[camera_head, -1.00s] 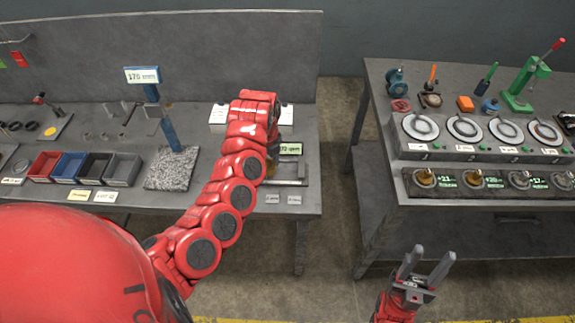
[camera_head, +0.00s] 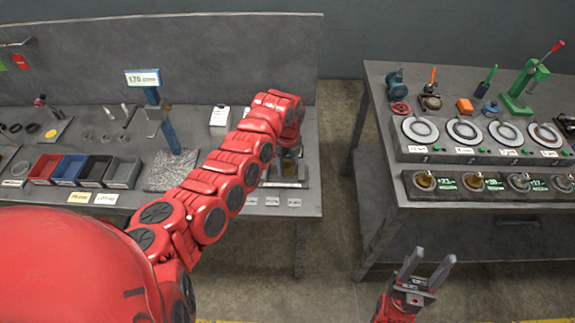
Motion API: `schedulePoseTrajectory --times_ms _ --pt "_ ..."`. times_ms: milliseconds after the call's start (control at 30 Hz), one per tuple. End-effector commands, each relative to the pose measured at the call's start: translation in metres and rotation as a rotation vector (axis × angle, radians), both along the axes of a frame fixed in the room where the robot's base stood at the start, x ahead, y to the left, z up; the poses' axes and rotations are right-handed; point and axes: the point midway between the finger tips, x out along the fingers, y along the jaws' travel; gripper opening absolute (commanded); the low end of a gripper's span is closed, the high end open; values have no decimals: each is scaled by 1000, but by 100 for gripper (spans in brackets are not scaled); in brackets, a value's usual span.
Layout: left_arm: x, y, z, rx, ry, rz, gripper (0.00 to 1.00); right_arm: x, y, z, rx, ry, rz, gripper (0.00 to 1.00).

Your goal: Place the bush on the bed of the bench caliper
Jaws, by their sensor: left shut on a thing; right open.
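My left arm reaches over the left bench, and its gripper (camera_head: 289,155) points down over a low grey fixture, the bench caliper (camera_head: 301,182), at the bench's right end. The gripper is shut on the bush, but fingers and arm largely hide the bush. I cannot tell whether it touches the caliper's bed. My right gripper (camera_head: 429,264) is open and empty, low in front of the right bench, with its fingers pointing up.
Red, blue, black and grey bins (camera_head: 122,171) and a granite block with a blue stand (camera_head: 170,138) stand on the left bench. A gap of floor (camera_head: 335,210) separates it from the right bench (camera_head: 450,200), which carries dials and tools.

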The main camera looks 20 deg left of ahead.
Motion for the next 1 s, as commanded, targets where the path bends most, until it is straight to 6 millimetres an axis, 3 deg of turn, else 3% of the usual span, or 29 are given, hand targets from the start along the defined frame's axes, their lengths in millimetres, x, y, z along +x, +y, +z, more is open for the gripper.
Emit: schedulePoseTrajectory --times_ms 133,467,500,533,867,1000 --pt "0 -1 -11 1 0 -2 0 0 0 6 0 1 0 50" --pt "0 0 -16 1 -2 -2 0 0 0 3 0 0 0 50" --pt "0 0 -15 1 -2 -2 62 0 0 3 0 1 0 50" --pt "0 0 -15 1 -2 -2 67 0 0 4 0 1 0 50" --pt "1 0 -13 1 -3 -2 69 0 0 5 0 0 0 50" --pt "2 1 -1 0 -9 0 69 0 0 0 0 1 0 50"
